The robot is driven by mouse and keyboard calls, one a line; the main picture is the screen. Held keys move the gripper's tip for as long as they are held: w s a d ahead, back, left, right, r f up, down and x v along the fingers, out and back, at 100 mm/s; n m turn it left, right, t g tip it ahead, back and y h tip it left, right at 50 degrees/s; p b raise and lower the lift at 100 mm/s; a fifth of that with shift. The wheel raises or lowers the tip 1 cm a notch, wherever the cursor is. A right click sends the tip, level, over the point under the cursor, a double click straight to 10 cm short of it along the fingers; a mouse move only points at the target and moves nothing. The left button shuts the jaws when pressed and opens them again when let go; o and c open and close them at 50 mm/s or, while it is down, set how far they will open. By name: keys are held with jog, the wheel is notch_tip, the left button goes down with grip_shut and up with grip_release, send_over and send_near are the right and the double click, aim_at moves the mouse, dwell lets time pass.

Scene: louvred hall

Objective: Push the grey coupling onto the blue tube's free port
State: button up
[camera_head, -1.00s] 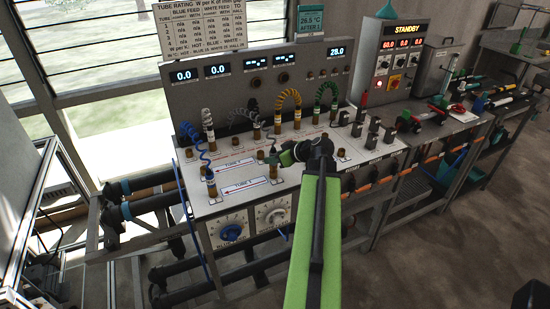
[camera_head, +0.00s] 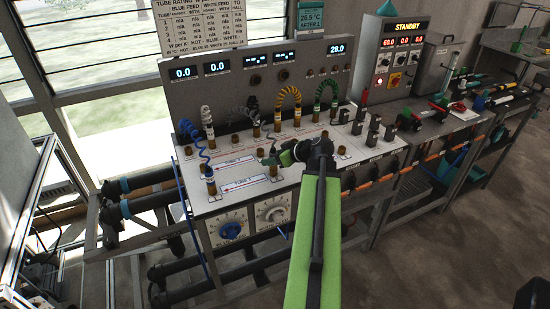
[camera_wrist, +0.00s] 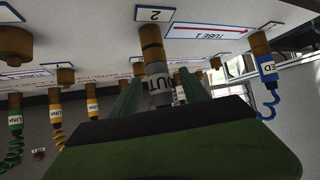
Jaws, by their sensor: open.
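In the wrist view the grey coupling (camera_wrist: 160,85), lettered "OUT", is in line with a brass port (camera_wrist: 152,45) beside a tag marked 2. It meets the port's end; I cannot tell how far on it is. The green fingers of my gripper (camera_wrist: 163,98) stand apart on either side of it. The port is at one end of the "TUBE 1" strip (camera_wrist: 210,31). A blue coupling (camera_wrist: 267,68) with a blue coiled hose is on the port at its other end.
In the wrist view yellow (camera_wrist: 92,104) and green (camera_wrist: 15,115) couplings stand on other ports, and a bare brass port (camera_wrist: 15,43) is at the left. In the head view the display panel (camera_head: 258,75) rises behind, with yellow (camera_head: 288,95) and green (camera_head: 328,90) hoses close by.

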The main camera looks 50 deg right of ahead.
jog(key=shift+r, duration=0.1)
jog(key=s+r+p, duration=0.3)
jog(key=r+p, duration=0.3)
jog(key=shift+d, duration=0.1)
